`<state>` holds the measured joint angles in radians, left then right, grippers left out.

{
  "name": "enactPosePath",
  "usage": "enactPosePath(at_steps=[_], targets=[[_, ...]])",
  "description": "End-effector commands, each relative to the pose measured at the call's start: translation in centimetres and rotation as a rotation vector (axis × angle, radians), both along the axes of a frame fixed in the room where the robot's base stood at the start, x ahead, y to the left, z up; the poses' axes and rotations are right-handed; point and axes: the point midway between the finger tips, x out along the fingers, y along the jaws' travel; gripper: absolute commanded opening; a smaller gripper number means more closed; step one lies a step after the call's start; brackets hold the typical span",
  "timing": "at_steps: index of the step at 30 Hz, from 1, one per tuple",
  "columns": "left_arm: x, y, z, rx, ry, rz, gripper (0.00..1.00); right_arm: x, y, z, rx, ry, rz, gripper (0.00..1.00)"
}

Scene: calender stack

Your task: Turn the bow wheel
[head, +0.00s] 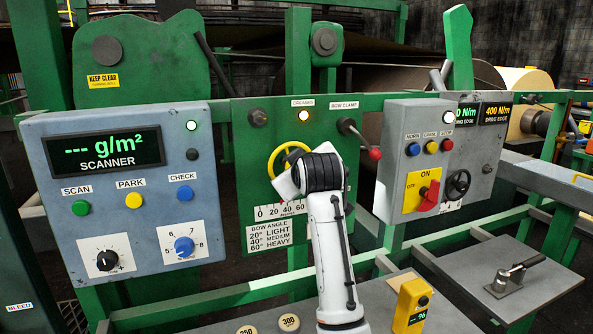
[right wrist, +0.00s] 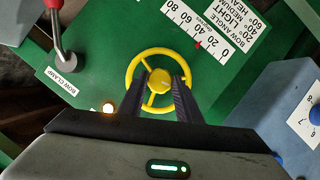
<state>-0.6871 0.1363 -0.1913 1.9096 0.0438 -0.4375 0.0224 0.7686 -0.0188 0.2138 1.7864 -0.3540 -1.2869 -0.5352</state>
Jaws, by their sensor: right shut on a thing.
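The yellow bow wheel (head: 287,160) is on the green panel (head: 240,150), partly hidden by my right gripper (head: 285,177). In the right wrist view the wheel (right wrist: 134,75) shows with its rim and spokes. My right gripper (right wrist: 165,80) reaches into it with both dark fingers, and it is shut on the wheel near its hub. The bow angle scale (right wrist: 205,32) beside the wheel has a small red pointer (right wrist: 197,45), which sits between 20 and 40. My left gripper is not in view.
A bow clamp lever with a red knob (head: 375,154) sticks out right of the wheel. The scanner box (head: 130,190) stands at the left and a grey switch box (head: 425,160) at the right. A yellow handheld device (head: 411,305) is at the lower front.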

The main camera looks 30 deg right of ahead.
Motion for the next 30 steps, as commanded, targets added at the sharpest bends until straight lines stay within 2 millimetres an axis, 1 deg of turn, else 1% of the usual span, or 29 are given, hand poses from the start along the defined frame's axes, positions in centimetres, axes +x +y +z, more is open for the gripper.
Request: enactPosePath(at_steps=[30], targets=[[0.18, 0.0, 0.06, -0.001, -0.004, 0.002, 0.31, -0.16, -0.7, -0.01, 0.94, -0.223, 0.0, 0.09]])
